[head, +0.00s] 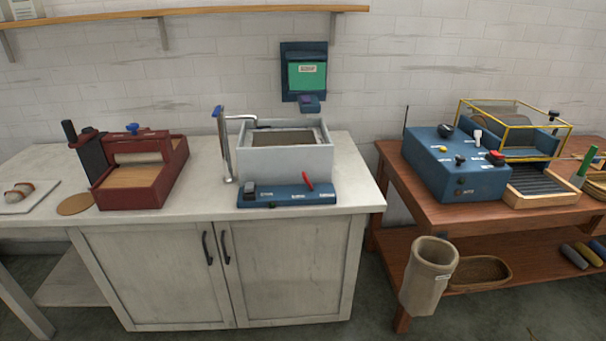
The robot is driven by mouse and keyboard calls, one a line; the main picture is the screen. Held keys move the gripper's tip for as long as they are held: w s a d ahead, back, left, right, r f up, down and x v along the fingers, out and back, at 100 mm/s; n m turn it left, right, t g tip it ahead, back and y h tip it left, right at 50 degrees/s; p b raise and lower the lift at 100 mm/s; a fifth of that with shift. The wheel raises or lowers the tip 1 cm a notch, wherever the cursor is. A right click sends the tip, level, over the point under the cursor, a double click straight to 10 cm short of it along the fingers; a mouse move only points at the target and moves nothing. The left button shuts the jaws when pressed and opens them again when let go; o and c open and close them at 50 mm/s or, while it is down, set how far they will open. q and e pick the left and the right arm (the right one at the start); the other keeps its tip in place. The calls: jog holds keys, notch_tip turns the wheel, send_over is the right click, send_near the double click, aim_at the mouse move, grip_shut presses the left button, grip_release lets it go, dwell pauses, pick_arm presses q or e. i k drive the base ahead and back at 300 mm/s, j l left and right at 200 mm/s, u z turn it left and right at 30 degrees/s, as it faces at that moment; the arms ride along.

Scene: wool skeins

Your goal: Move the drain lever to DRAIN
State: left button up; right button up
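A blue control panel (275,199) lies on the pale counter in front of a light grey basin (285,163). A small red lever (308,181) stands up from the panel's right half, its top leaning to the left. I take it for the drain lever, but the small white labels on the panel are too small to read. A dark grey knob or switch (249,190) sits at the panel's left end. Neither of my grippers is in view.
A tap (224,145) with a blue handle stands left of the basin. A dark red press-like device (140,172) is further left on the counter (215,205).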

aim_at(305, 177)
jog(key=i+j+u, duration=0.1)
jog(key=i+j, duration=0.15)
jog(key=j, duration=0.3)
jog(key=i+j+u, duration=0.15)
jog(key=j, duration=0.35)
jog(key=i+j+u, duration=0.1)
jog(key=i+j, duration=0.3)
jog(key=i+j+u, duration=0.1)
jog(key=i+j, duration=0.2)
jog(key=j, duration=0.2)
